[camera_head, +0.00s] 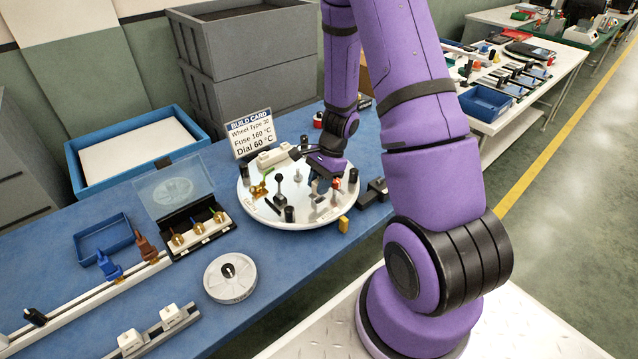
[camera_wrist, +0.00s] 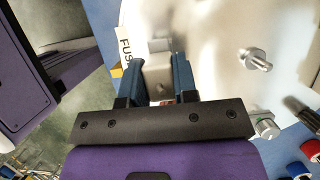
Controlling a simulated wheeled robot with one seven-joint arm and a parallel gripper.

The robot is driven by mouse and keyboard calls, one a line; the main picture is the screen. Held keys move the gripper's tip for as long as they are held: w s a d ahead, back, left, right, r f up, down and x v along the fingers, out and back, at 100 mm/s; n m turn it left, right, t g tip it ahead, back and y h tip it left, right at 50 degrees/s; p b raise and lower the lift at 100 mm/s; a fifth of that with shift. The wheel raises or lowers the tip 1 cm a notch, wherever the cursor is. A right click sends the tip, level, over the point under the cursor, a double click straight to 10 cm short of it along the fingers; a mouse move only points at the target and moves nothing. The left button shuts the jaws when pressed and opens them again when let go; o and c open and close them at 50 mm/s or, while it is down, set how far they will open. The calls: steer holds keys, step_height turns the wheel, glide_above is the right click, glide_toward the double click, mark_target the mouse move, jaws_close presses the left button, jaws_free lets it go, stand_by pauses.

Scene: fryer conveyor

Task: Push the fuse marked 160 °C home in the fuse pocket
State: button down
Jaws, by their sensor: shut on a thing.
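My gripper (camera_head: 319,186) is low over the white round plate (camera_head: 262,208) in the head view. In the wrist view its two blue fingers (camera_wrist: 160,82) point down at the plate beside a label reading "FUS" (camera_wrist: 125,50). The jaws are shut on a small piece, taken as the fuse, with a red and white bit (camera_wrist: 168,102) showing near the finger roots. A pale block with a small hole (camera_wrist: 158,74), likely the fuse pocket, lies between the fingertips. The 160 °C marking cannot be read, and how deep the fuse sits is hidden.
The build card (camera_head: 250,134) reads Wheel Type 30, Fuse 160 °C, Dial 60 °C. Several posts and fittings stand on the plate around my gripper, including a metal stud (camera_wrist: 256,60). An open case (camera_head: 190,232) and a grey wheel (camera_head: 230,278) lie left.

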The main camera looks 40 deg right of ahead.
steer(key=shift+f, duration=1.05)
stand_by(0.4)
steer(key=c, duration=0.8)
jaws_free()
steer(key=shift+r, duration=0.1)
steer(key=shift+v, duration=2.95)
steer(key=shift+r, duration=0.1)
steer(key=v, duration=1)
steer(key=shift+r, duration=0.3)
steer(key=shift+r, duration=0.1)
